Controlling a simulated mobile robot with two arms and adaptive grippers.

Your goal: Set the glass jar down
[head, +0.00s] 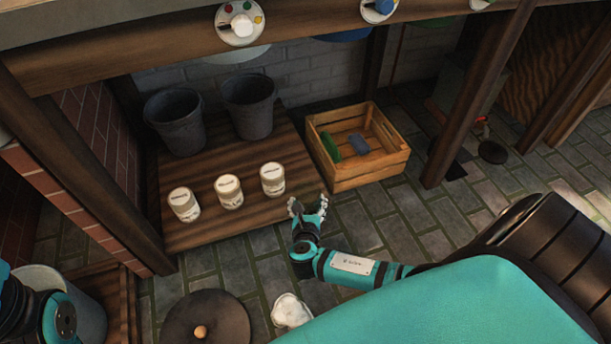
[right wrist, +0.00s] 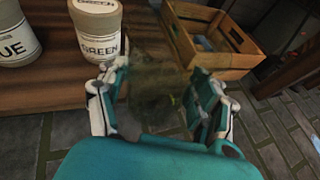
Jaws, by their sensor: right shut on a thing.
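My right gripper (head: 308,211) is over the paving just off the front right corner of the low wooden platform (head: 240,222). In the right wrist view its fingers (right wrist: 158,100) are shut on a see-through, brownish glass jar (right wrist: 157,82), which is hard to make out against the floor. In the head view the jar is too faint to tell. Three white labelled jars (head: 229,192) stand in a row on the platform; one reads GREEN in the right wrist view (right wrist: 98,30). My left arm shows at the lower left edge, its gripper out of view.
Two dark buckets (head: 249,106) stand at the back of the platform. A wooden crate (head: 368,178) holding a green and a blue-grey thing is right of it. A round dark lid (head: 207,322) and a white thing (head: 291,311) lie in front. Wooden posts (head: 470,100) stand at right.

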